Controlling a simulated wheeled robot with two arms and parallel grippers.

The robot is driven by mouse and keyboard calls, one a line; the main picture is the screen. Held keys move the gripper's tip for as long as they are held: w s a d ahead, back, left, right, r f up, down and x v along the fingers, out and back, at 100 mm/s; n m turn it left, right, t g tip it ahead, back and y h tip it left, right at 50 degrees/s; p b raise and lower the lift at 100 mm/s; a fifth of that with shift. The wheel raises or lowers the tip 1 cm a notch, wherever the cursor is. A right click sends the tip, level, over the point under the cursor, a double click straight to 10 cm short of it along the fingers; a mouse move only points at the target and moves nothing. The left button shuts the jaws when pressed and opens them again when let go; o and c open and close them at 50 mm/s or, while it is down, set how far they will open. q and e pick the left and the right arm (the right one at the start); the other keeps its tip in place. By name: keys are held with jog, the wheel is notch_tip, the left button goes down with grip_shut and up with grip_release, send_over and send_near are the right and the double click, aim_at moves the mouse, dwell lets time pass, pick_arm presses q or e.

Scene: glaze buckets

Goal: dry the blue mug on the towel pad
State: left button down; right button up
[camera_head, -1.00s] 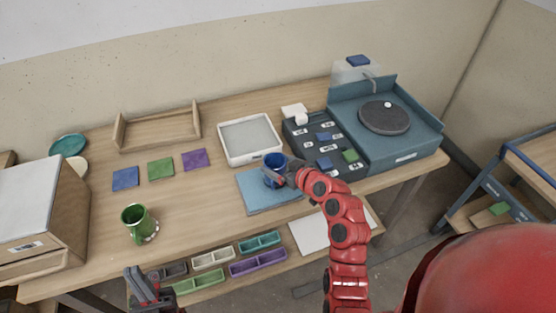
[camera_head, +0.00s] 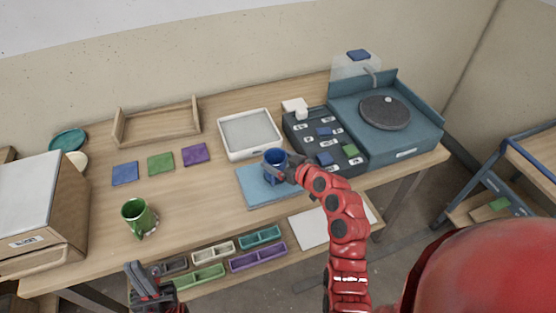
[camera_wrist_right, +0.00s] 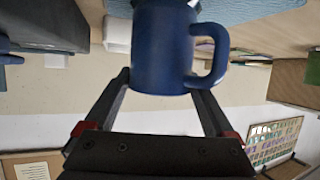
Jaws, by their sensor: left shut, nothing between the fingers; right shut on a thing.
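The blue mug (camera_head: 274,167) is over the light blue towel pad (camera_head: 257,194) in the head view. I cannot tell whether its base touches the pad. My right gripper (camera_head: 288,172) is shut on the mug from its right side. In the right wrist view the mug (camera_wrist_right: 162,50) sits between the two fingers, its handle to the right; a strip of blue pad (camera_wrist_right: 245,10) shows at the top. My left gripper (camera_head: 135,267) is shut and empty, low at the left, in front of the table and away from the mug.
A green mug (camera_head: 136,217) stands at left. Behind the pad is a white-rimmed tray (camera_head: 233,157); to its right are a dark labelled tray (camera_head: 298,140) and a turntable unit (camera_head: 408,152). Several small bins (camera_head: 257,257) lie along the front. Coloured tiles (camera_head: 160,166) lie at back left.

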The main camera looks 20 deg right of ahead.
jog(key=shift+f+b, duration=0.3)
jog(key=shift+b, duration=0.05)
jog(key=shift+f+b, duration=0.15)
jog(key=shift+b, duration=0.3)
dwell(1.6)
jog(key=shift+a, duration=0.1)
